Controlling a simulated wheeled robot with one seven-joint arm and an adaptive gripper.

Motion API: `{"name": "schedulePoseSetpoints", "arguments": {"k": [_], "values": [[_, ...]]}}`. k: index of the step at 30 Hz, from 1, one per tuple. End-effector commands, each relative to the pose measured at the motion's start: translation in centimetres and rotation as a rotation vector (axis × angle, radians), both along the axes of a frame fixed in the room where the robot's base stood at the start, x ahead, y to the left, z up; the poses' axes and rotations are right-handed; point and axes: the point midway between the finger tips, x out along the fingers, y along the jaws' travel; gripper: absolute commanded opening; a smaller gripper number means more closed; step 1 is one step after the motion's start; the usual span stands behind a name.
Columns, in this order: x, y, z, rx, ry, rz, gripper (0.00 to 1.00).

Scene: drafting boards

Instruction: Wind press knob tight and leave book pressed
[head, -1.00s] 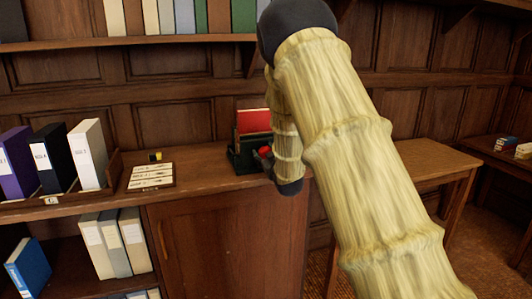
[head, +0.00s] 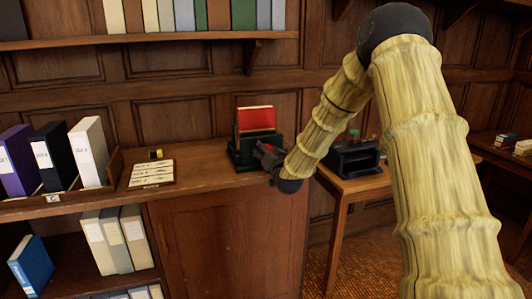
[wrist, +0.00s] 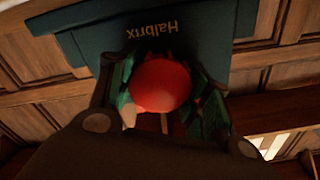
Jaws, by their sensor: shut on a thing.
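The book press (head: 234,154) is dark green and stands on the wooden cabinet top. A red book (head: 256,119) sits upright in it, its upper part showing above the press. In the wrist view the press's dark plate (wrist: 220,22) carries the word "Halbrix", upside down. The round red press knob (wrist: 160,82) lies between the fingers of my gripper (wrist: 162,92), which is shut on it. In the head view my gripper (head: 266,156) is at the right front of the press, and the knob is hidden there.
A tray with labelled strips (head: 151,174) and a small yellow-and-black item (head: 156,154) lie left of the press. Binders (head: 88,152) stand further left. A dark machine (head: 354,158) stands on a lower table at right.

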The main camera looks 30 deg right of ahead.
Motion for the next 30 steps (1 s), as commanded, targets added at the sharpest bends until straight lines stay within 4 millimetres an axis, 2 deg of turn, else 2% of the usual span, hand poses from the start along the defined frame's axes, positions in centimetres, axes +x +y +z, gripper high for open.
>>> {"name": "schedulePoseSetpoints", "arguments": {"k": [19, 30], "values": [[-0.16, -0.08, -0.6, 0.504, -0.115, -0.002, 0.26], [-0.15, -0.02, -0.46, 0.565, -0.128, -0.001, 0.26]]}}
